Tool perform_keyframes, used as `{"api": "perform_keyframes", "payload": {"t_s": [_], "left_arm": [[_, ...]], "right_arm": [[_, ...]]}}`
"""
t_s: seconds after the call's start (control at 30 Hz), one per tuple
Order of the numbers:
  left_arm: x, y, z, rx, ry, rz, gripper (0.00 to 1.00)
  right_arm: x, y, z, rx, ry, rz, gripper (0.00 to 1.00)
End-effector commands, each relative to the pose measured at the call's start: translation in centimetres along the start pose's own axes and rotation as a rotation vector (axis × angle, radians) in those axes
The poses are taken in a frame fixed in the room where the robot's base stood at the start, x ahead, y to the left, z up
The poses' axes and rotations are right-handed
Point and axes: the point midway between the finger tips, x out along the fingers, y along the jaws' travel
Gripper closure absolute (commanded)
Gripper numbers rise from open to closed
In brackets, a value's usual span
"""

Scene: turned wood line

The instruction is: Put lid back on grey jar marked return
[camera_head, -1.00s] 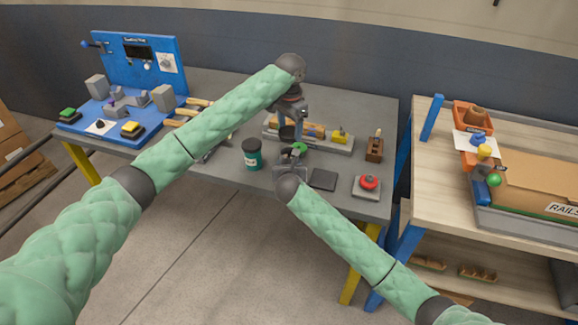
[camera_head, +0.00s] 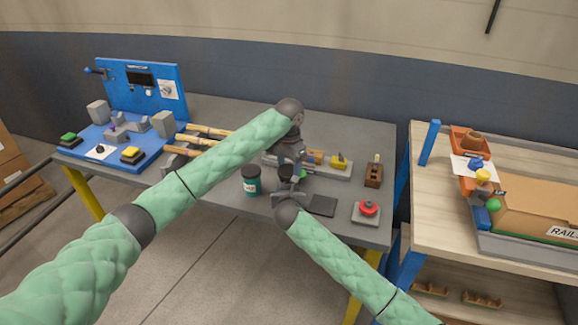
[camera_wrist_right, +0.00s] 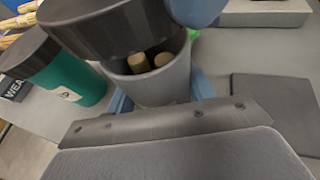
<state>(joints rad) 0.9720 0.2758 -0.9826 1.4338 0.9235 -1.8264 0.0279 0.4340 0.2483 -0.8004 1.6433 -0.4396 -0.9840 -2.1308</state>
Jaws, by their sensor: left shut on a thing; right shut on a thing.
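The grey jar (camera_wrist_right: 158,78) stands uncovered in the right wrist view, with wooden pieces inside. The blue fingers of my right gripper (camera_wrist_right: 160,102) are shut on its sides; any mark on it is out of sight. A dark round lid (camera_wrist_right: 108,28) is just above the jar's mouth, shifted to the left and covering part of the opening. In the head view my left gripper (camera_head: 288,162) is shut on this lid (camera_head: 286,171), directly above my right gripper (camera_head: 287,188). The lid hides most of the jar there.
A teal jar (camera_head: 251,182) with a dark lid stands close on the left; it also shows in the right wrist view (camera_wrist_right: 70,75). A dark flat pad (camera_head: 322,206) and a red button (camera_head: 368,208) are on the right. A grey tray (camera_head: 340,172) lies behind.

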Motion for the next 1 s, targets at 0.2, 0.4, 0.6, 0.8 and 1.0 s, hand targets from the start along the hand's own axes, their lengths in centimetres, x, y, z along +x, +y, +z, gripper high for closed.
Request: {"api": "perform_keyframes", "payload": {"t_s": [0.2, 0.4, 0.6, 0.8, 1.0], "left_arm": [[0.7, 0.0, 0.0, 0.000, -0.001, 0.000, 0.59], [1.6, 0.0, 0.0, 0.000, 0.001, 0.000, 0.59], [1.8, 0.0, 0.0, 0.000, 0.001, 0.000, 0.59], [1.8, 0.0, 0.0, 0.000, 0.001, 0.000, 0.59], [1.8, 0.0, 0.0, 0.000, 0.000, 0.000, 0.59]], "right_arm": [[0.0, 0.0, 0.0, 0.000, 0.000, 0.000, 0.88], [0.0, 0.0, 0.0, 0.000, 0.000, 0.000, 0.88], [0.0, 0.0, 0.0, 0.000, 0.000, 0.000, 0.88], [0.0, 0.0, 0.0, 0.000, 0.000, 0.000, 0.88], [0.0, 0.0, 0.0, 0.000, 0.000, 0.000, 0.88]]}}
